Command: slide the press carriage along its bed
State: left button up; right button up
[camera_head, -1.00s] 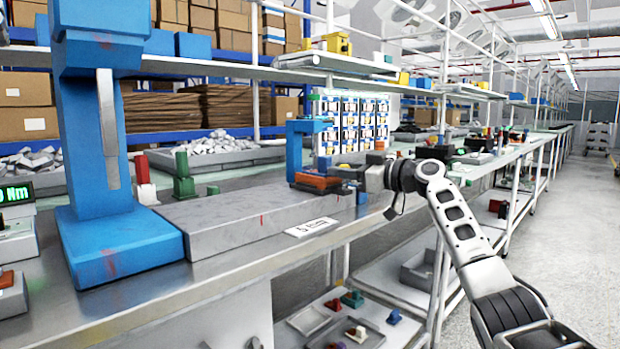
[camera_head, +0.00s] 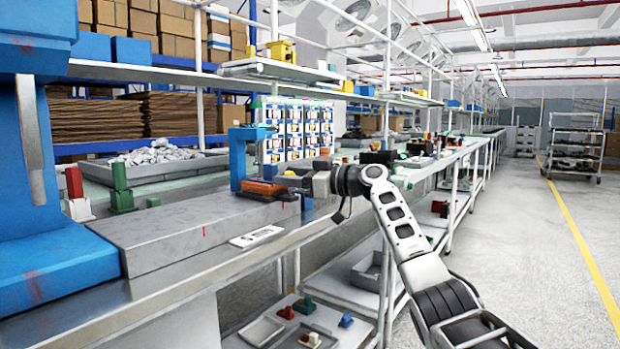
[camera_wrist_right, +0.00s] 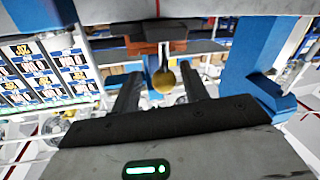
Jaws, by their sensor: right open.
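The grey press bed (camera_head: 185,232) is a long block lying along the bench. The orange-red carriage (camera_head: 262,188) sits at its far end, by a blue upright bracket (camera_head: 238,160). My right gripper (camera_head: 296,183) is at the carriage's right side. In the right wrist view the open fingers lie on either side of a round brass-coloured knob (camera_wrist_right: 164,80) under the orange-red carriage (camera_wrist_right: 152,32). I cannot tell whether either finger touches the knob. My left gripper is not in view.
A big blue press frame (camera_head: 45,240) stands at the near left end of the bed. Green and red blocks (camera_head: 120,190) and a tray of grey parts (camera_head: 165,168) are behind the bed. A white label (camera_head: 257,236) lies in front.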

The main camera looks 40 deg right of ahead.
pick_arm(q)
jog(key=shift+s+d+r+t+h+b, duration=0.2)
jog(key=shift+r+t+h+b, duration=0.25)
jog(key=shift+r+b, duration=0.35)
pick_arm(e)
jog(key=v, duration=1.5)
jog(key=shift+s+d, duration=0.15)
jog(key=shift+s, duration=0.2)
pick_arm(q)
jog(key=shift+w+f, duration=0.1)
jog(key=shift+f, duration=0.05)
